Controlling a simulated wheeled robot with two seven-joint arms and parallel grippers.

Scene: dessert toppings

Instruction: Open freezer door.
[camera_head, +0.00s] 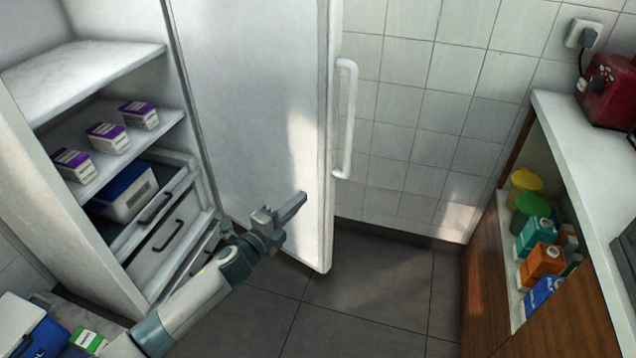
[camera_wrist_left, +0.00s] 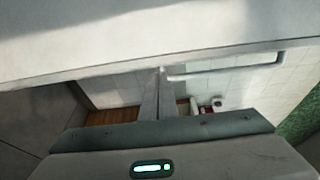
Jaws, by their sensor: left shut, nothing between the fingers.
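The freezer door (camera_head: 260,110) stands wide open in the head view, with its white inner face toward me. Its white bar handle (camera_head: 346,120) is on the door's right edge. My left gripper (camera_head: 296,205) is shut and empty in front of the lower part of the inner face, near the free edge. I cannot tell whether it touches the door. In the left wrist view, the shut fingers (camera_wrist_left: 158,92) point at the door's edge (camera_wrist_left: 110,65), with the handle (camera_wrist_left: 230,73) to their right. My right gripper is not in view.
The open freezer (camera_head: 95,60) has shelves with several purple-and-white boxes (camera_head: 107,136), a blue-and-white box (camera_head: 125,192) and drawers (camera_head: 170,235). A wooden counter (camera_head: 560,130) with several containers stands at right. Dark floor between is clear. More boxes (camera_head: 40,330) lie at lower left.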

